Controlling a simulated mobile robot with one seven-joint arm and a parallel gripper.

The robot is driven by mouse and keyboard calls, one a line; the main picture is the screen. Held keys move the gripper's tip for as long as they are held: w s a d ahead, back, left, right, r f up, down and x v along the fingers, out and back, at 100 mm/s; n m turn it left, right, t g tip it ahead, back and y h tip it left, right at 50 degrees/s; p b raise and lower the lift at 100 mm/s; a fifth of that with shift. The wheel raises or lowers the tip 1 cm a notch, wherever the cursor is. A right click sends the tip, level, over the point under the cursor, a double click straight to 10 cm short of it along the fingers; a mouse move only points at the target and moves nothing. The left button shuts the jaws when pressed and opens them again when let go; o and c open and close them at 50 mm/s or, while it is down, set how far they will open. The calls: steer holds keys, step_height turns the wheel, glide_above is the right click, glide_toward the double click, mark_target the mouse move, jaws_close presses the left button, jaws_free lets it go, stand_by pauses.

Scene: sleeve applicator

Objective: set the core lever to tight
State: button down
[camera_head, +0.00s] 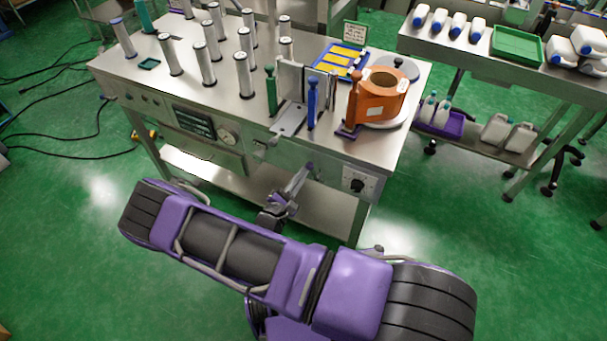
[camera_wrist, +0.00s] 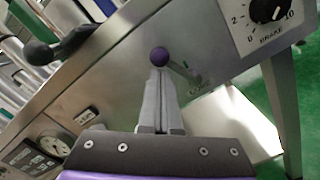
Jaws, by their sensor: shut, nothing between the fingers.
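The core lever has a round purple knob (camera_wrist: 159,56) and a short grey stem that runs down to the right on the steel front panel in the wrist view. A small printed label by the stem is too blurred to read surely. My gripper (camera_wrist: 158,72) is shut and empty, its fingertips right at the knob's lower side. I cannot tell whether they touch it. In the head view my gripper (camera_head: 307,170) is small against the bench's front panel, and I cannot make out the knob there.
A black dial (camera_wrist: 266,10) on a white numbered plate sits right of the lever. A round gauge (camera_wrist: 54,143) is at lower left. Above, a dark-ended handle (camera_wrist: 40,52) juts out. The bench top (camera_head: 205,110) holds several upright rolls and an orange collar (camera_head: 378,98).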

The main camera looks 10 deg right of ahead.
steer(key=shift+s+d+r+m+p, duration=0.2)
steer(key=shift+r+m+p, duration=0.05)
steer(key=shift+m, duration=0.35)
steer(key=shift+s+d+r+m+p, duration=0.15)
steer(key=shift+d+r+m+p, duration=0.05)
steer(key=shift+m, duration=0.4)
steer(key=shift+d, duration=0.15)
steer(key=s+a+f+b, duration=0.2)
steer(key=s+a, duration=0.4)
steer(key=a, duration=0.3)
steer(key=shift+s+a+f+b, duration=0.15)
steer(key=shift+s+f+b, duration=0.25)
steer(key=shift+b, duration=0.2)
steer(key=shift+r, duration=0.15)
